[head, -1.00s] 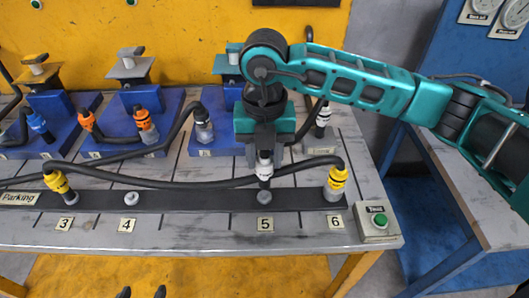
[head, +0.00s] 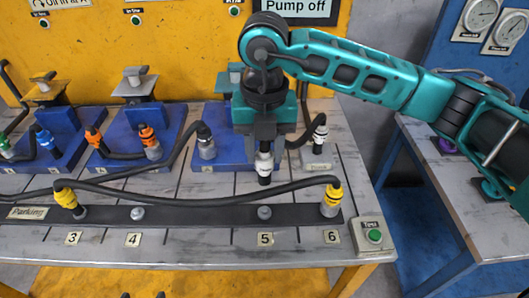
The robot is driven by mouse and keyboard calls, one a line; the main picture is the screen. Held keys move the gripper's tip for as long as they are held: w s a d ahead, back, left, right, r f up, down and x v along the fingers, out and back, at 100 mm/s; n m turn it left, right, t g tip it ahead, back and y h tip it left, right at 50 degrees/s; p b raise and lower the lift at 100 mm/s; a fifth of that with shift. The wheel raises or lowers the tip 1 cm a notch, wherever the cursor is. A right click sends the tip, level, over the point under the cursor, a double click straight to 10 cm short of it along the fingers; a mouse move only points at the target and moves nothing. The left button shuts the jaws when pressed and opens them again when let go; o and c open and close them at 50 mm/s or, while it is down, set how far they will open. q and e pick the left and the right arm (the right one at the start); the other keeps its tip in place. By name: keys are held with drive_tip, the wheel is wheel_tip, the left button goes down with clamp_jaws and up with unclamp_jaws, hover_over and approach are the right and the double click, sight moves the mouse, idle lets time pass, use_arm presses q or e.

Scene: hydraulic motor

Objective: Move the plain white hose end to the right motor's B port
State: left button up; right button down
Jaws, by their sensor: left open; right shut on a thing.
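My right gripper (head: 264,142) is shut on a hose end with a white band (head: 264,165) and holds it upright, pointing down. It is above and behind the bare parking post 5 (head: 264,212), clear of it. The right motor's blue base (head: 235,165) is behind my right gripper, which hides much of this motor. A dark hose end (head: 206,141) sits on the motor's left port; the B port is hidden. My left gripper (head: 142,295) shows only as two separated fingertips at the bottom edge, open and empty.
Yellow hose ends stand at post 3 (head: 67,200) and post 6 (head: 331,199) on the parking rail (head: 180,216). Another white-banded hose end (head: 320,133) stands on a grey block (head: 318,157) at right. Hoses cross the table. A green test button (head: 374,236) is at the right corner.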

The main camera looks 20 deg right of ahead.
drive_tip(key=shift+r, duration=0.65)
drive_tip(key=shift+w, duration=0.3)
drive_tip(key=w+d, duration=0.2)
drive_tip(key=w, duration=0.6)
drive_tip(key=w+d+b, duration=0.1)
drive_tip(key=w+d, duration=0.2)
drive_tip(key=w, duration=0.5)
drive_tip(key=shift+w, duration=0.4)
drive_tip(key=shift+f, duration=0.1)
